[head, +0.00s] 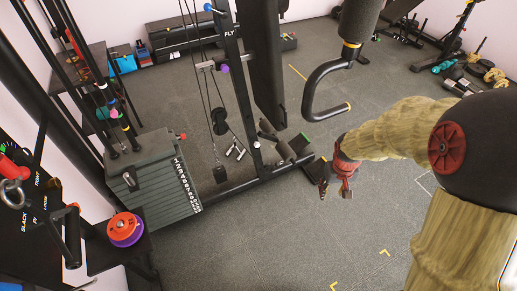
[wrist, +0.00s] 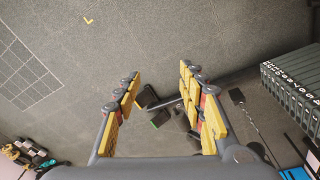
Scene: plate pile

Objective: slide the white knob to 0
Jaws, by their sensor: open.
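A small white knob (head: 257,144) sits low on the black upright of the weight machine in the head view. A purple knob (head: 224,69) and a blue knob (head: 208,7) are higher on or near the same upright. I cannot make out a 0 mark. My gripper (head: 337,188) hangs over the floor to the right of the upright, well apart from the white knob. In the wrist view my gripper (wrist: 160,100) has its yellow-padded fingers spread with nothing held; dark machine parts lie beyond them. I cannot pick out the white knob there.
The numbered weight stack (head: 160,185) stands left of the upright and shows in the wrist view (wrist: 292,85). A hooked handle (head: 310,98) hangs above my gripper. Orange and purple discs (head: 125,228) lie at the left. The floor (head: 300,235) in front is clear.

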